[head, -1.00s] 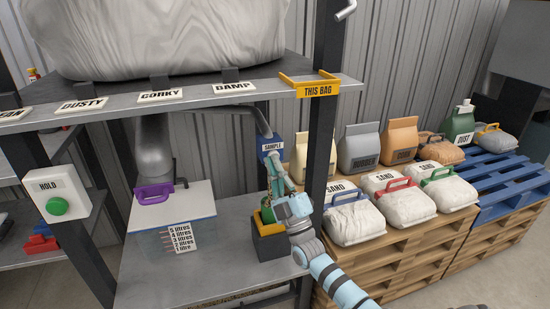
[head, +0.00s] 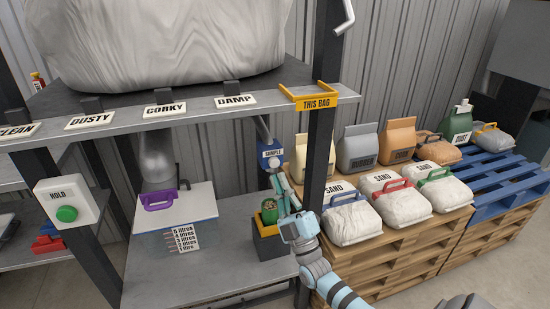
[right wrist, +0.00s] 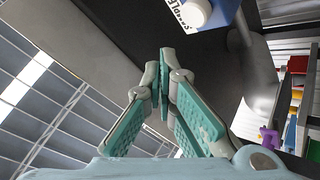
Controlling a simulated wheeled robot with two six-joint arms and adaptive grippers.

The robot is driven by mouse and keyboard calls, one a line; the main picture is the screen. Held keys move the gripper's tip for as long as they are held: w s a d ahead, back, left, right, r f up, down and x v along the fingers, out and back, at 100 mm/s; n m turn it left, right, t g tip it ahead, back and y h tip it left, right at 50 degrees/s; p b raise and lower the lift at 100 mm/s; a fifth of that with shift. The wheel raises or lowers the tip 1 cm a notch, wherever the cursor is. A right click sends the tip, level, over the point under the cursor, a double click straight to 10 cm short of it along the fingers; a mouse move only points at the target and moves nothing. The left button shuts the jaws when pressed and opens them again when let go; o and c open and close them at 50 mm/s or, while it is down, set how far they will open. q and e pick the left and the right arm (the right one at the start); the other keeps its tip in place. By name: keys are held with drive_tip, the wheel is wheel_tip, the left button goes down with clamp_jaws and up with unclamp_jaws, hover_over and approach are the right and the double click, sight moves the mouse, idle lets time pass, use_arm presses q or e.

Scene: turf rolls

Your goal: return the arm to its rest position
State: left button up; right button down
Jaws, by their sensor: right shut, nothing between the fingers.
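My right arm (head: 322,277) reaches in from the bottom of the head view. Its gripper (head: 277,182) is shut and empty, pointing up, just below the blue SAMPLE box (head: 278,163) with a round white knob. The tips look apart from the box. The box also shows at the top of the right wrist view (right wrist: 222,18), beyond the shut fingertips (right wrist: 165,85). My left gripper is not in view.
A dark post (head: 319,165) stands close right of the gripper. The labelled shelf (head: 200,107) hangs above it. Pallets (head: 400,250) with sand bags are to the right. The bench (head: 230,270) is partly bare.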

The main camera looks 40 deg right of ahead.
drive_tip(key=shift+s+a+p, duration=0.3)
drive_tip(key=shift+s+p, duration=0.1)
drive_tip(key=shift+s, duration=0.45)
